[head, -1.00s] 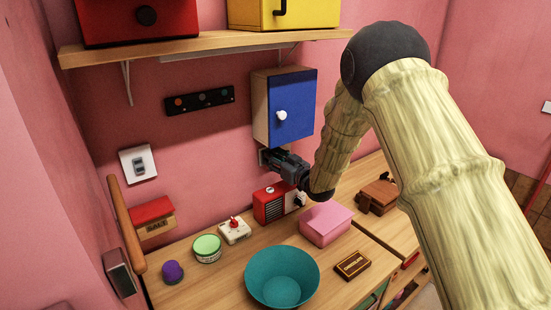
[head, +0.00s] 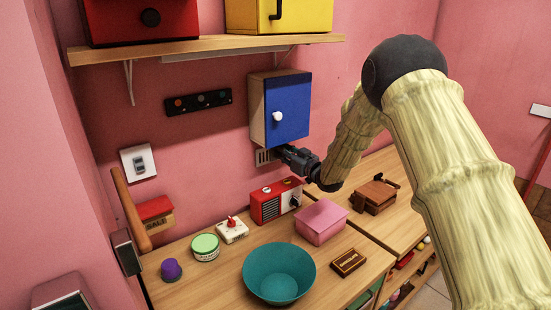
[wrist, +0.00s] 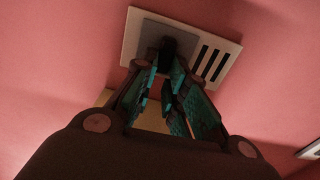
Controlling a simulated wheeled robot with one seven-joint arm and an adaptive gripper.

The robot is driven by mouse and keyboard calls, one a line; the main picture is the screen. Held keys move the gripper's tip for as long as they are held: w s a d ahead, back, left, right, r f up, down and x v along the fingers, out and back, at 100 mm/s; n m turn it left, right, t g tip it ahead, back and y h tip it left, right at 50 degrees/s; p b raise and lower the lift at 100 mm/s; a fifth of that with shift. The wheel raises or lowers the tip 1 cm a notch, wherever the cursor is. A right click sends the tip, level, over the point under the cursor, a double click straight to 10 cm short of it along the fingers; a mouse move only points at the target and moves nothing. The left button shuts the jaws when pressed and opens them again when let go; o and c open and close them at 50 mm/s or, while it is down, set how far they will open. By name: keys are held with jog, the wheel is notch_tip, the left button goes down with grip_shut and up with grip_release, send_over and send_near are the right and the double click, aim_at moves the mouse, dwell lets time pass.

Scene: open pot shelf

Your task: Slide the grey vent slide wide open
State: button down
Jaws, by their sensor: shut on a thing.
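The vent (head: 263,157) is a pale wall plate just under the blue cabinet, with dark slots showing left of my gripper (head: 279,153). In the wrist view, the plate (wrist: 228,45) is tilted, with several open dark slots (wrist: 211,63) on its right part. The grey vent slide (wrist: 150,38) covers the plate's left part and carries a dark knob (wrist: 168,50). My gripper, with teal finger pads, also shows in the wrist view (wrist: 167,67). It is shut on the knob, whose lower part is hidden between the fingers.
The blue cabinet (head: 287,108) hangs directly above my gripper. Below are a red radio (head: 268,205), a pink box (head: 321,222) and a teal bowl (head: 279,273) on the counter. A shelf (head: 200,48) runs higher up. The wall beside the vent is bare.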

jog(key=shift+w+d+f, duration=0.3)
jog(key=shift+d+f, duration=0.15)
jog(key=c, duration=1.7)
grip_release()
jog(key=shift+f, duration=0.1)
jog(key=shift+o, duration=1.3)
jog(key=shift+w+f, duration=0.15)
jog(key=shift+w, duration=0.25)
jog(key=shift+s+d+r, duration=0.25)
jog(key=shift+s+d, duration=0.3)
jog(key=shift+s, duration=0.05)
jog(key=v, duration=1)
jog(key=shift+s, duration=0.35)
jog(key=shift+d, duration=0.1)
